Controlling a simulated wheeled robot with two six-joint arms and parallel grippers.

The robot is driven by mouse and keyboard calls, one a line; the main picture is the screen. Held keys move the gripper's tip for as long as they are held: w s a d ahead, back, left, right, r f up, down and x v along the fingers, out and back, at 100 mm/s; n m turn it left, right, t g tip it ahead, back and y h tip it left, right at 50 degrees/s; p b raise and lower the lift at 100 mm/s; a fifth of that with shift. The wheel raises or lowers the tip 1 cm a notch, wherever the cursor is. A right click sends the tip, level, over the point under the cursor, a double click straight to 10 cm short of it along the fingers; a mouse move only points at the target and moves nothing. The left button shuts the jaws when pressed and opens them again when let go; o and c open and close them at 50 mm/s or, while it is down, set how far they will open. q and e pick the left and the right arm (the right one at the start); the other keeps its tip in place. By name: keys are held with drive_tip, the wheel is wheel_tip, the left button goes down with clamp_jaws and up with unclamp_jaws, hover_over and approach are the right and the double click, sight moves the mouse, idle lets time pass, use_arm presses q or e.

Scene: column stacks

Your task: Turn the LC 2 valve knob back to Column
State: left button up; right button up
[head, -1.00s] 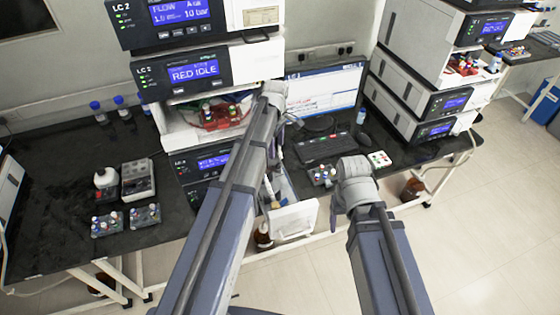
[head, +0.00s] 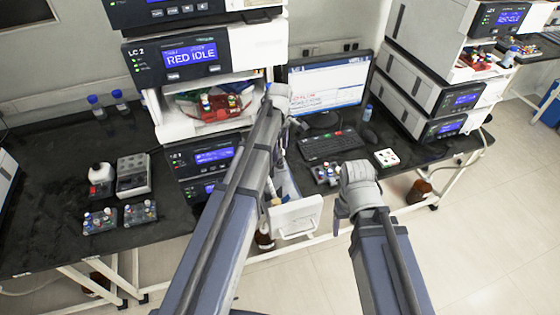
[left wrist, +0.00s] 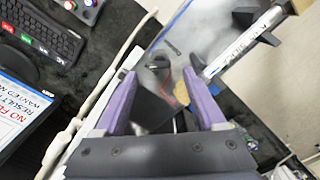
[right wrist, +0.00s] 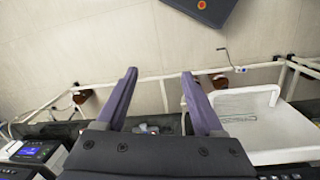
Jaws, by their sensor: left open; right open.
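The LC 2 stack stands left of the monitor. Its module labelled LC 2 (head: 143,65) has a lit blue display reading RED IDLE.
A keyboard (head: 330,145), a monitor (head: 328,80) and vial racks (head: 140,213) stand on the black bench. A second stack (head: 425,90) stands on the right.

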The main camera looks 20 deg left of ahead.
sight(280, 159)
use_arm(q)
wheel_tip(280, 159, down, 4)
drive_tip(key=b, duration=0.2)
drive_tip(key=shift+r+b, duration=0.1)
drive_tip(key=shift+b, duration=0.3)
clamp_jaws()
